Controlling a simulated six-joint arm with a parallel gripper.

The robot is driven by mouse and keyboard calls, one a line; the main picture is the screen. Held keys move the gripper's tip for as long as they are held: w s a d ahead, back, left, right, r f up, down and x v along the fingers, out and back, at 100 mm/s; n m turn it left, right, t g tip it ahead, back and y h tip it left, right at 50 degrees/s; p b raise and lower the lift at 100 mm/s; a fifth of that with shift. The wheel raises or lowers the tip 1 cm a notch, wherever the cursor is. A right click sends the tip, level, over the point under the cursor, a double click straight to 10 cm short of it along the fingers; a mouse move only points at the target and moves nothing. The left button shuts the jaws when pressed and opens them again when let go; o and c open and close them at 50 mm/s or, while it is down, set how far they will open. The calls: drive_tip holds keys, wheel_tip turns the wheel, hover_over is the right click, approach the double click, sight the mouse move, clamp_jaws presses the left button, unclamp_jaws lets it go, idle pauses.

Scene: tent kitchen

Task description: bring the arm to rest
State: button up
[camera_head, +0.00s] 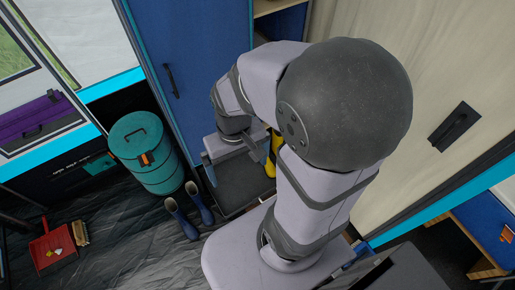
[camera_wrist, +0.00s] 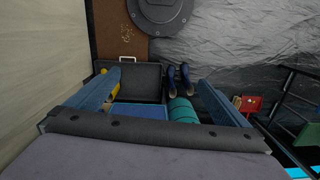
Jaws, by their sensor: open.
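My gripper (camera_head: 236,168) hangs at the end of my folded grey arm, over a dark tray-like box (camera_head: 240,190) in front of the blue cabinet. In the wrist view my gripper (camera_wrist: 160,88) has its two blue fingers spread wide apart. Nothing is held between them. The dark box also shows beyond the fingers in the wrist view (camera_wrist: 145,75). A yellow object (camera_head: 271,155) stands close beside the gripper, partly hidden by my arm. Whether the gripper touches it I cannot tell.
Blue boots (camera_head: 188,212) and a teal canister (camera_head: 143,155) stand left of the gripper. A blue cabinet door (camera_head: 190,50) and a pale door (camera_head: 430,70) rise behind. A red dustpan (camera_head: 53,248) lies at lower left.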

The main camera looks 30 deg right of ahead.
drive_tip(key=w+d+f+m+t+y+b, duration=0.1)
drive_tip(key=d+f+m+y+b, duration=0.35)
drive_tip(key=f+b, duration=1)
drive_tip(key=w+d+f+m+t+y+b, duration=0.15)
drive_tip(key=d+f+m+b, duration=0.45)
drive_tip(key=f+b, duration=0.8)
drive_tip(key=w+d+f+m+t+y+b, duration=0.1)
drive_tip(key=d+f+m+y+b, duration=0.2)
drive_tip(key=f+m+b, duration=1.05)
drive_tip(key=s+d+f+m+t+h+b, duration=0.1)
drive_tip(key=d+f+t+b, duration=0.3)
drive_tip(key=f, duration=0.9)
drive_tip(key=s+d+f+m+t+h+b, duration=0.1)
drive_tip(key=s+d+f+m+t+b, duration=0.2)
drive_tip(key=d+f+b, duration=0.3)
drive_tip(key=s+d+f+m+t+h+b, duration=0.1)
drive_tip(key=d+f+t+b, duration=0.4)
drive_tip(key=f, duration=1.5)
drive_tip(key=shift+s+d+f+m+h+b, duration=0.2)
drive_tip(key=shift+m+b, duration=0.3)
drive_tip(key=shift+b, duration=0.9)
drive_tip(key=shift+s+d+f+m+h+b, duration=0.2)
drive_tip(key=shift+m+b, duration=0.3)
drive_tip(key=shift+b, duration=0.9)
drive_tip(key=shift+s+d, duration=0.15)
drive_tip(key=shift+s, duration=0.05)
drive_tip(key=shift+x, duration=5.05)
drive_tip(key=shift+s, duration=0.1)
drive_tip(key=v, duration=1)
